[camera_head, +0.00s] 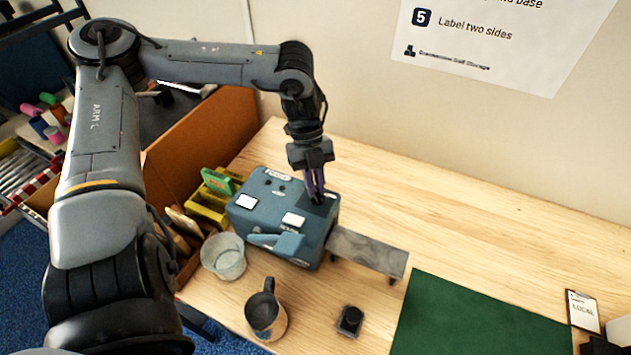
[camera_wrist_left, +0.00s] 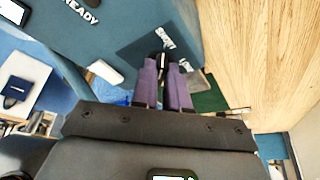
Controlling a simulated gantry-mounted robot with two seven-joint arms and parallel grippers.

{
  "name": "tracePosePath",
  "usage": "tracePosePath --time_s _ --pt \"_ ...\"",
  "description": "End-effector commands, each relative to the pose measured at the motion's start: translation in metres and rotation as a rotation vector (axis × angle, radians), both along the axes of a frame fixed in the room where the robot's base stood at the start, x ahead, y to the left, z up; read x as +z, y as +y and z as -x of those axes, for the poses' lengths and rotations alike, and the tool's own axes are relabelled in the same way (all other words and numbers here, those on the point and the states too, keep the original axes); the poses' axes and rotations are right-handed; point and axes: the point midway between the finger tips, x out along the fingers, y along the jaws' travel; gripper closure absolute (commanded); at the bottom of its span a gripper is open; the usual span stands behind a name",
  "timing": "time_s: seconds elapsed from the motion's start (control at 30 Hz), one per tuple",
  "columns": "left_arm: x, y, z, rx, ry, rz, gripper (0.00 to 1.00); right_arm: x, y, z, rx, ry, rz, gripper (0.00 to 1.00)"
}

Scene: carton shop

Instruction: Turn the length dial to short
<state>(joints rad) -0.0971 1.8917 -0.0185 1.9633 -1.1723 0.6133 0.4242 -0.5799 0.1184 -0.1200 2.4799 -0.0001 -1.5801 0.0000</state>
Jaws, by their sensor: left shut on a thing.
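In the left wrist view the fingertips (camera_wrist_left: 163,62) meet at a small dark knob on a darker label plate (camera_wrist_left: 140,50) with white lettering. My right gripper is not in view.
A grey metal chute (camera_head: 368,250) sticks out from the machine's right side. A clear cup (camera_head: 223,257), a metal mug (camera_head: 265,312) and a small black object (camera_head: 349,320) stand in front. A green mat (camera_head: 480,320) lies at right. The back right of the table is clear.

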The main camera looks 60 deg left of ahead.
Motion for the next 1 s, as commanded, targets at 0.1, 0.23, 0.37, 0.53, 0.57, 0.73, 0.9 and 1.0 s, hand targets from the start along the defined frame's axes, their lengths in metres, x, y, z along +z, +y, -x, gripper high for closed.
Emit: tracePosePath --time_s 0.1,0.23,0.37,0.53,0.57,0.73,0.9,1.0 --pt "0.0011 -0.0004 -0.0001 0.006 -0.001 0.001 1.0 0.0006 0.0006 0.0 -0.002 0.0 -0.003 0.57" --pt "0.001 -0.0003 -0.0001 0.007 0.0 0.0 1.0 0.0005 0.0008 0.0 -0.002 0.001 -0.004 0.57" --pt "0.001 -0.0003 -0.0001 0.008 0.0 0.0 1.0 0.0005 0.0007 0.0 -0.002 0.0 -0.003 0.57" --pt "0.0008 -0.0001 -0.0001 0.007 0.0 0.0 0.68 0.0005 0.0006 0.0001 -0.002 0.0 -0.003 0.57" --pt "0.0008 -0.0001 0.0 0.007 0.0 0.0 0.63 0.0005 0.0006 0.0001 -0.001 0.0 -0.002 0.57" --pt "0.0004 0.0001 0.0 0.006 0.0 0.0 0.61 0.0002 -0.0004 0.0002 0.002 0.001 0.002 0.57" --pt "0.0015 0.0007 -0.0002 0.007 -0.001 -0.001 0.61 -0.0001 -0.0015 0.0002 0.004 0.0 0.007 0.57" --pt "0.0067 0.0033 -0.0008 0.008 -0.001 -0.003 0.61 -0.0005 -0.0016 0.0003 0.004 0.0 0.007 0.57"
